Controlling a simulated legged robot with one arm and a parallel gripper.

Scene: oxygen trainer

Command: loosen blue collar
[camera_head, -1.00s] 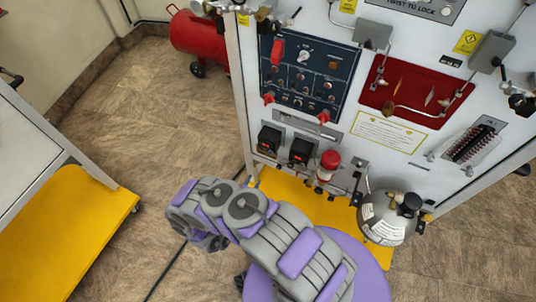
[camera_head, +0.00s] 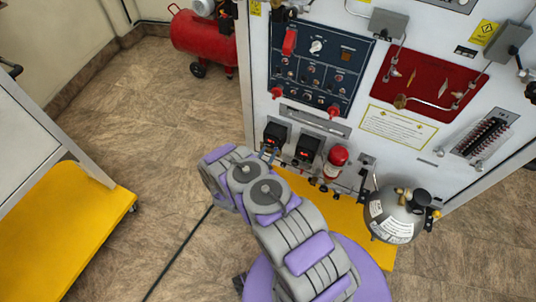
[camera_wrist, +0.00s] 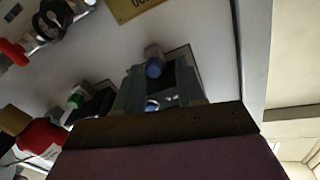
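In the wrist view a grey fitting with a blue collar (camera_wrist: 154,68) sticks out from a dark recess in the white panel. A second small blue-rimmed round part (camera_wrist: 152,105) shows closer to the gripper base. My gripper (camera_wrist: 158,82) has its two grey fingers apart, one on each side of these blue parts. I cannot tell whether the fingers touch them.
A green-ringed fitting (camera_wrist: 75,101) and a red part (camera_wrist: 38,138) lie left in the wrist view. Two black display boxes (camera_head: 308,149), a red-topped fitting (camera_head: 337,157) and a silver tank (camera_head: 392,215) are near my arm. A yellow-topped platform (camera_head: 75,235) stands left; floor between is open.

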